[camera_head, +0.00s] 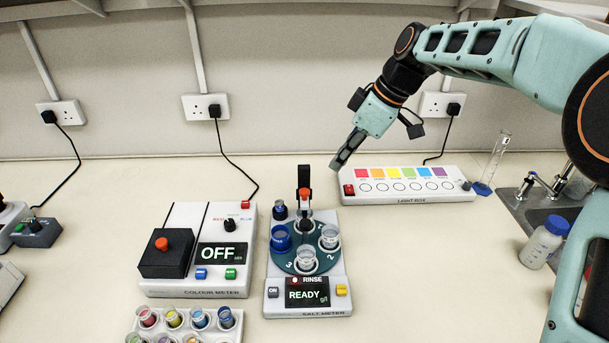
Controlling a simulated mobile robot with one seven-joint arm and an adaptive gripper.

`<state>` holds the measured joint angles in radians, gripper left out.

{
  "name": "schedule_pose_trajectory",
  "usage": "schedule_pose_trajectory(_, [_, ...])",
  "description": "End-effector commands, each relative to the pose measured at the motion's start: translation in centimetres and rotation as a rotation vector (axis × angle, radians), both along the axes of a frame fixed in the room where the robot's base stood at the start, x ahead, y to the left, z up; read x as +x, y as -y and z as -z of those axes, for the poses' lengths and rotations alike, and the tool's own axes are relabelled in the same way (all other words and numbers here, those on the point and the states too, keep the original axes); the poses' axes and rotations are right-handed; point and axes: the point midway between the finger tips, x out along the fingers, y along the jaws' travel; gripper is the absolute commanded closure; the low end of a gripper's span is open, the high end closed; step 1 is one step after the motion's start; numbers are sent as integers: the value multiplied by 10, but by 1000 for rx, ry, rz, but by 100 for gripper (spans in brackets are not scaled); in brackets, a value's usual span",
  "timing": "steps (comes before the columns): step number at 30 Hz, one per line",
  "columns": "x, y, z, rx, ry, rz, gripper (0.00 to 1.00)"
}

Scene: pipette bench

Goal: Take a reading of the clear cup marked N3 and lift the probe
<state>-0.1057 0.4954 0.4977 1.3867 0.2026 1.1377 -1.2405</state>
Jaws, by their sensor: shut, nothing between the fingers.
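The salt meter (333,301) stands mid-bench, its display showing READY. Its dark green turntable (284,259) carries a clear cup (306,260) at the front, another clear cup (330,236) at the right and a blue cup (280,238) at the left. Part of another cup shows at the back under the probe. I cannot read N3 on any cup. The black probe holder (304,175) with an orange knob stands upright behind the turntable; whether its tip is in a cup is unclear. My gripper (337,165) is shut and empty, above and right of the probe, apart from it.
The colour meter (180,291), showing OFF, stands to the left. A rack of coloured cups (174,336) is at the front. A light box (440,190) lies behind right. A measuring cylinder (492,165), a blue-capped bottle (543,243) and a sink (519,198) are at the right.

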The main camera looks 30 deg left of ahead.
Motion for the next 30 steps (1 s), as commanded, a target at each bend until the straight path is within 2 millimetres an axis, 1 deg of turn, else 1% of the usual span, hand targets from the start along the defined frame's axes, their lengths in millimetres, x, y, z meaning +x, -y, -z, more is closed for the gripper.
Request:
schedule_pose_trajectory(1, [1,4,-10,1,3,2,100])
schedule_pose_trajectory(4, [2,11,-24,1,3,1,100])
schedule_pose_trajectory(10, [2,18,-38,-1,1,-1,100])
schedule_pose_trajectory(26, [2,19,-39,-2,0,1,100])
schedule_pose_trajectory(28, [5,23,-36,-11,0,21,100])
schedule_pose_trajectory(30, [11,35,-31,-35,0,80,100])
